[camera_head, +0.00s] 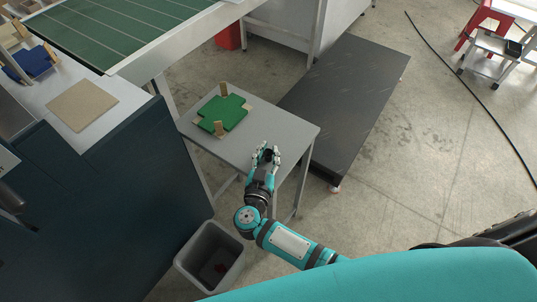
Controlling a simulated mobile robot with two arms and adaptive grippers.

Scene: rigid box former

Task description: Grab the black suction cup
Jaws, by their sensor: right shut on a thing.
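My right gripper (266,153) is over the near right part of the small grey table (238,144). Its fingers are closed around a small dark object, the black suction cup (267,156), of which only a little shows between the fingers. I cannot tell whether the cup touches the table top. My left gripper is not in view.
A green cross-shaped piece (224,116) with tan blocks lies on the table, left of my gripper. A grey bin (190,262) stands on the floor below. A dark low platform (348,100) is right of the table. A green conveyor (110,25) is at the upper left.

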